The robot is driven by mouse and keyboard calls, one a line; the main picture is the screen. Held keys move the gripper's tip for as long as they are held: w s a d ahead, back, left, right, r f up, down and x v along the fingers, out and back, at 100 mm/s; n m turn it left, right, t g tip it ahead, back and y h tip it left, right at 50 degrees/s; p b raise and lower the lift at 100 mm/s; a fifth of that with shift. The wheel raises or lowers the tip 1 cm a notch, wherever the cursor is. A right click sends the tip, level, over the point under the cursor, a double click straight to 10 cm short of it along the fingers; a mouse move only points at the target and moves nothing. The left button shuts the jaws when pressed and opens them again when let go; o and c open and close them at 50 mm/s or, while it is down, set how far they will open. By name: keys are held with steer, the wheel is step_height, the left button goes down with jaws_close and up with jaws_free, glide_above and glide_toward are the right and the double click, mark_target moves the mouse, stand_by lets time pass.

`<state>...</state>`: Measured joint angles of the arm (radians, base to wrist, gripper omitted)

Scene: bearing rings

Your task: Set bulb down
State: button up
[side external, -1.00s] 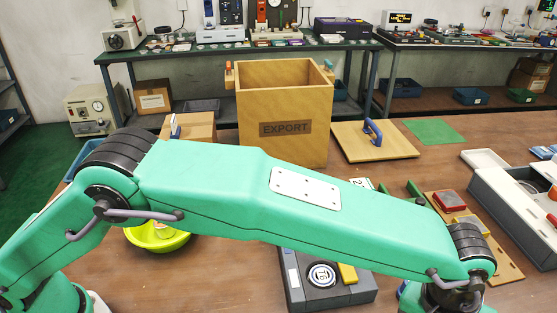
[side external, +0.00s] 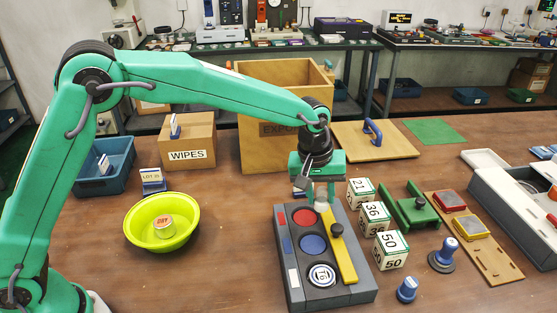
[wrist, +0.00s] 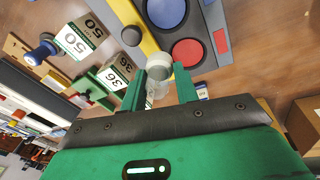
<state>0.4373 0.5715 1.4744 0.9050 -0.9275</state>
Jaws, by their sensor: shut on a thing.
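My gripper (side external: 320,196) is shut on a small whitish, partly clear piece, which I take to be the bulb (side external: 321,207). In the wrist view the bulb (wrist: 159,68) shows its pale round end between the two green fingers of my gripper (wrist: 160,82). In the side view it hangs by the far end of a dark grey block (side external: 345,291) with red and blue discs and a yellow bar (side external: 343,256). I cannot tell whether the bulb touches the block. The fingers partly hide it.
White number blocks (side external: 376,217), a green stand (side external: 411,206) and blue-knobbed stampers (side external: 406,290) stand to the right. A lime bowl (side external: 134,236) holding a small tin stands left. The wooden EXPORT box (side external: 256,155) is behind. Bare table lies between bowl and grey block.

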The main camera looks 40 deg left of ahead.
steer(key=s+a+n+y, duration=0.1)
steer(key=s+a+n, duration=0.15)
steer(key=a, duration=1.25)
steer(key=s+a+n, duration=0.1)
steer(key=a+n, duration=0.3)
steer(key=a, duration=1)
steer(key=shift+y, duration=0.3)
steer(key=a+f, duration=0.2)
steer(key=a, duration=0.2)
steer(key=w+a+f, duration=0.1)
steer(key=a+f, duration=0.2)
steer(key=w+a+f, duration=0.1)
steer(key=a+f, duration=0.1)
steer(key=a, duration=0.2)
steer(key=shift+w+a+f, duration=0.1)
steer(key=shift+a+f, duration=0.1)
steer(key=shift+a, duration=0.15)
steer(key=shift+f, duration=2.05)
steer(key=shift+f, duration=0.15)
steer(key=o, duration=1.1)
steer(key=shift+c, duration=0.2)
